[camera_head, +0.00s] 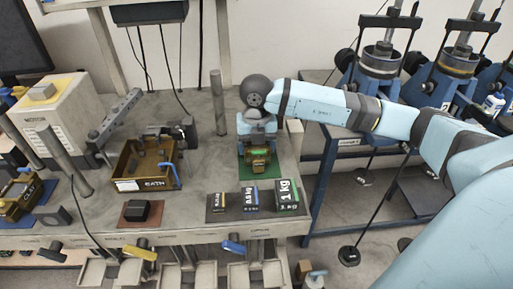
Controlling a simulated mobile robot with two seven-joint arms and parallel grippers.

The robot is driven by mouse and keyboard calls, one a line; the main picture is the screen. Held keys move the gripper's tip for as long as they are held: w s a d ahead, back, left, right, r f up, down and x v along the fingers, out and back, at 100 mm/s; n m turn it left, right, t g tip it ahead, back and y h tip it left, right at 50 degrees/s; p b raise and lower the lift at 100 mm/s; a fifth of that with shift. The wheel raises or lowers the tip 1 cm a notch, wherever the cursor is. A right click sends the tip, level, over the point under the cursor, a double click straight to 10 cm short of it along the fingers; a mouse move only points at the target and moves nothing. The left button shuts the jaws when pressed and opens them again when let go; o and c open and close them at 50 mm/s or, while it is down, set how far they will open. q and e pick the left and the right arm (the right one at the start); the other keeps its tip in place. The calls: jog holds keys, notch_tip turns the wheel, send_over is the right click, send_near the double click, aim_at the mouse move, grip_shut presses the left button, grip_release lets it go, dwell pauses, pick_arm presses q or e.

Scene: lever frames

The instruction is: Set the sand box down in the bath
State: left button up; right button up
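The bath (123,172) is an open brass-coloured tray with a white "BATH" label, on the left half of the bench. A small brass-coloured box (259,163), apparently the sand box, is on a green mat (271,170) right of the bath; its label is not readable. My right arm reaches in from the right, and its gripper (258,145) points down right at this box. The wrist hides the box's top and the fingers, so I cannot tell whether they grip it. My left gripper is not in view.
A clay box (20,196) is at far left. A black block (141,211) and several weights (286,197) line the front edge. Bench between bath and green mat is clear.

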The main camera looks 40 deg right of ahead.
jog(key=shift+r+p, duration=0.4)
jog(key=shift+r, duration=0.55)
jog(key=shift+r+p, duration=0.95)
jog(key=shift+r, duration=0.65)
jog(key=shift+r+p, duration=0.5)
jog(key=shift+r, duration=0.35)
